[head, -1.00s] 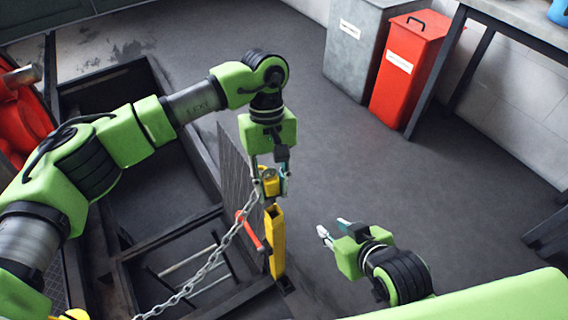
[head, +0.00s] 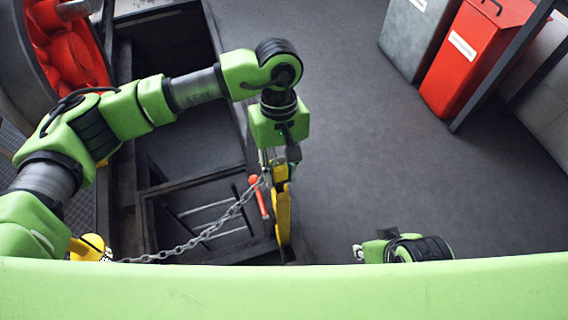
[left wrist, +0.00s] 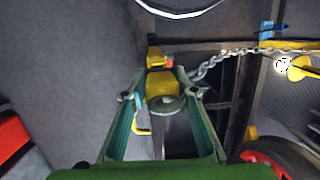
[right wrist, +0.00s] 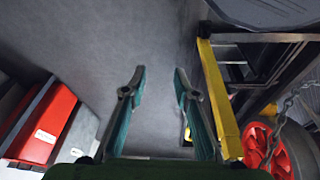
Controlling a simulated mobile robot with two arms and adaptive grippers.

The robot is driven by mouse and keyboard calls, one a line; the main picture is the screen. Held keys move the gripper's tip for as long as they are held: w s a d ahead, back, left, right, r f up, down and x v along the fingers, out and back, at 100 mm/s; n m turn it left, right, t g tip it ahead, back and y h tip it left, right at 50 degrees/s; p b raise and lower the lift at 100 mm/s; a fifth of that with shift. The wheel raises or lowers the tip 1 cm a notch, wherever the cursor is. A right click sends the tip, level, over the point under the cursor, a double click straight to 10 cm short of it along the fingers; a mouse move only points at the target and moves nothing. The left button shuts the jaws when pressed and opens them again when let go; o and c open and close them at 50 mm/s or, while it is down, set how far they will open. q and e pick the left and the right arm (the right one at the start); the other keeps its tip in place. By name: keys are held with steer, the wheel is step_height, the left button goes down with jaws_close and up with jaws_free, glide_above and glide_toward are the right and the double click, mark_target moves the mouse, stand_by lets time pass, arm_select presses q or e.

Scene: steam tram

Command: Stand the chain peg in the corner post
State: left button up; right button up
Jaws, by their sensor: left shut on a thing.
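My left gripper (head: 273,168) is shut on the yellow chain peg (head: 281,173), upright over the corner post. The peg shows between the fingers in the left wrist view (left wrist: 161,84). The yellow corner post (head: 283,218) stands directly below, at the dark frame's corner. Peg and post nearly line up; I cannot tell whether the peg's lower end is inside the post. The chain (head: 210,232) hangs from the peg to a yellow piece (head: 92,247) at lower left. My right gripper (right wrist: 160,78) is open and empty; a yellow post (right wrist: 219,100) stands to its right.
A red handle (head: 259,196) sits just left of the post. The dark frame with an open step well (head: 205,215) lies left. A red bin (head: 470,55) and a grey bin (head: 410,35) stand at the upper right. The floor between is clear.

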arm_select(q)
steer(key=shift+f, duration=0.5)
steer(key=shift+s+d+f, duration=0.1)
steer(key=shift+f, duration=0.25)
steer(key=shift+f+b, duration=0.55)
steer(key=shift+b, duration=0.3)
steer(key=shift+f, duration=0.25)
steer(key=shift+f+b, duration=0.2)
steer(key=shift+b, duration=0.3)
arm_select(e)
steer(key=w+a+r+t, duration=0.1)
steer(key=w+t, duration=0.1)
steer(key=w, duration=0.4)
steer(key=w+a+r+t+y, duration=0.1)
steer(key=w+r+t, duration=0.1)
steer(key=w, duration=0.4)
steer(key=shift+a+r+t+y, duration=0.3)
steer(key=shift+a+t, duration=0.1)
steer(key=shift+t, duration=0.3)
steer(key=shift+s+f, duration=0.2)
arm_select(q)
steer(key=shift+f, duration=0.1)
arm_select(e)
steer(key=shift+w+r, duration=0.25)
steer(key=shift+w+a+r+t, duration=0.25)
steer(key=shift+w+r+t, duration=0.15)
steer(key=shift+w+r, duration=0.1)
